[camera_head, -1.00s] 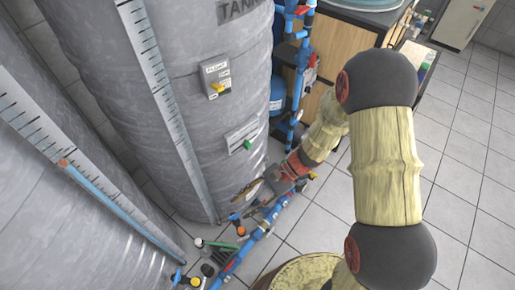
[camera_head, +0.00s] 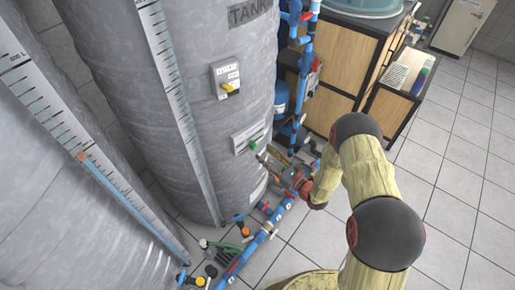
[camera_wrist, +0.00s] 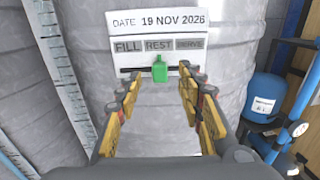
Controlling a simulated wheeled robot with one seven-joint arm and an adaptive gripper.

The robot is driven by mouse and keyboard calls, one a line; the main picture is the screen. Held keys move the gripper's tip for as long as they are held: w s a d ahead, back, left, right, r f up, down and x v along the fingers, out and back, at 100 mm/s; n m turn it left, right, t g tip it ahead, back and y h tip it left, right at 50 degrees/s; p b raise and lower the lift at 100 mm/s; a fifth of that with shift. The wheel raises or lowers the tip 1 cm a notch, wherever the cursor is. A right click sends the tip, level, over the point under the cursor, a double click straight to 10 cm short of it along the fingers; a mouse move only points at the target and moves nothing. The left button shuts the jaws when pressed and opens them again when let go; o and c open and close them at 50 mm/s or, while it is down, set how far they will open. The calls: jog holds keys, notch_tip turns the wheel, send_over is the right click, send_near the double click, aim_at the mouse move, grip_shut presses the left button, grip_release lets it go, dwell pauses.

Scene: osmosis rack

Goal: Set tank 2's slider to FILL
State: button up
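A grey tank (camera_head: 190,60) carries a plate reading "TANK" (camera_head: 247,13); its number is hidden. Low on it is a white slider panel (camera_head: 238,140). In the wrist view, the panel (camera_wrist: 175,24) reads "DATE 19 NOV 2026" above the labels FILL (camera_wrist: 128,47), REST (camera_wrist: 158,45) and SERVE (camera_wrist: 190,44). The green slider knob (camera_wrist: 159,69) stands under REST on a dark slot. It also shows in the head view (camera_head: 253,145). My gripper (camera_wrist: 159,88) is open and empty, its fingertips left and right of the knob in the picture. I cannot tell whether they touch it.
A box with a yellow switch (camera_head: 230,89) is higher on the tank. Blue pipes (camera_head: 262,233) with valves run near the floor, close below my gripper. A wooden cabinet (camera_head: 340,50) stands behind. Tiled floor at right is clear.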

aim_at(255, 146)
jog(key=b+x, duration=0.1)
jog(key=x, duration=0.5)
jog(key=shift+c, duration=1.2)
grip_shut()
